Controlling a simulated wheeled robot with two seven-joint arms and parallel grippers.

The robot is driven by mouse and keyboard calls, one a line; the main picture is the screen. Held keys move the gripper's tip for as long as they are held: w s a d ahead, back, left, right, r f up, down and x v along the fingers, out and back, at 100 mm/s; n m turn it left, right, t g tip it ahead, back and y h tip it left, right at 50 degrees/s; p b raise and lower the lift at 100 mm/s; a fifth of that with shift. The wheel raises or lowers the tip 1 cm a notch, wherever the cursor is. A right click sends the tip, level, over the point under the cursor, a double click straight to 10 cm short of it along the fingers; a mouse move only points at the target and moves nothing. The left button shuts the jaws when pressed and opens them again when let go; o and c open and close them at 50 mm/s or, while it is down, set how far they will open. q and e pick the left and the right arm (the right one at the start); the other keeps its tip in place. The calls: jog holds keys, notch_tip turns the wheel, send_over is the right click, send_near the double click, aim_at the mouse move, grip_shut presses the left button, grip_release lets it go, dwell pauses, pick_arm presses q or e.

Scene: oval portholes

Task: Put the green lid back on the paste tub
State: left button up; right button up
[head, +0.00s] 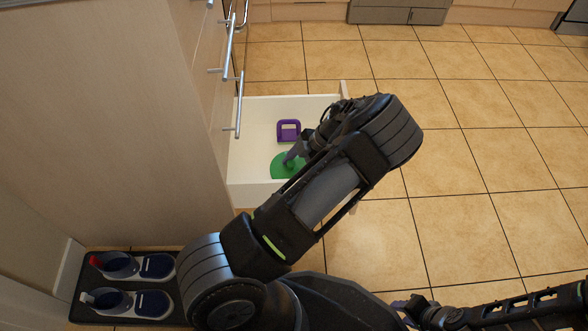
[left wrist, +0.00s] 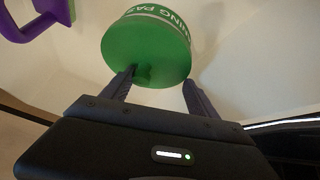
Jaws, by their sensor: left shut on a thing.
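The green lid (left wrist: 148,50) is a round disc with a small knob facing my left wrist camera. It also shows in the head view (head: 280,168) inside the drawer. My left gripper (left wrist: 158,78) is shut on the lid at its knob. The paste tub (left wrist: 165,14), with a green band and white lettering, shows directly behind the lid. The lid covers most of it, and I cannot tell whether the lid is seated or slightly apart. In the head view my left gripper (head: 292,157) reaches into the drawer. My right gripper (head: 415,308) is low at the bottom, its fingers unclear.
The white open drawer (head: 256,105) has walls around the work area. A purple handled thing (head: 289,131) lies in it behind the lid. A cabinet front with metal handles (head: 239,105) stands at left. Shoes on a dark tray (head: 88,312) are at lower left. Tiled floor is clear at right.

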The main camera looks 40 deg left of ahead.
pick_arm(q)
jog(key=shift+f, duration=0.1)
dwell(0.6)
jog(key=o, duration=1.5)
jog(key=shift+o, duration=0.2)
jog(key=shift+s+d+f, duration=0.1)
jog(key=shift+s+d, duration=0.05)
jog(key=shift+d+r, duration=0.1)
jog(key=shift+r, duration=0.15)
jog(key=p+v, duration=0.3)
jog(key=v, duration=0.4)
jog(key=shift+w+r, duration=0.2)
jog(key=shift+w, duration=0.1)
